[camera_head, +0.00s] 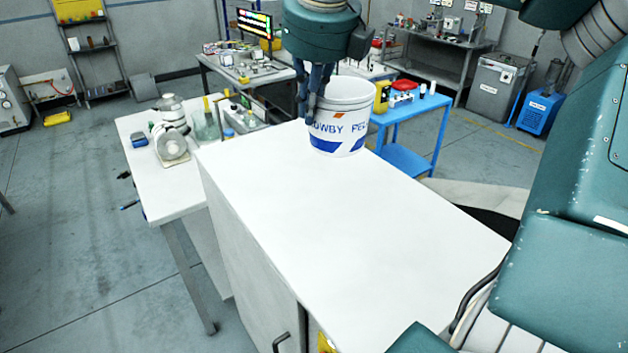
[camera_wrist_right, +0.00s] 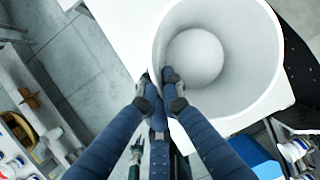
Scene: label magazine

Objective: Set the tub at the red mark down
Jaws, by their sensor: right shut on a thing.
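The tub (camera_head: 342,125) is a white, open bucket with blue lettering and blue patches, upright at the far end of the white cabinet top (camera_head: 330,220). My right gripper (camera_head: 309,112) reaches down to its left side and is shut on its wall. In the right wrist view, the fingertips (camera_wrist_right: 160,90) pinch the rim of the tub (camera_wrist_right: 262,62), which looks empty inside. I cannot tell whether the tub's base touches the top. No red mark shows in either view; the tub may cover it. My left gripper is not in view.
The cabinet top is clear in front of the tub. A lower white table (camera_head: 135,128) with several parts stands at the left. A blue cart (camera_head: 412,122) stands behind the tub at the right, and a workbench (camera_head: 240,78) stands further back.

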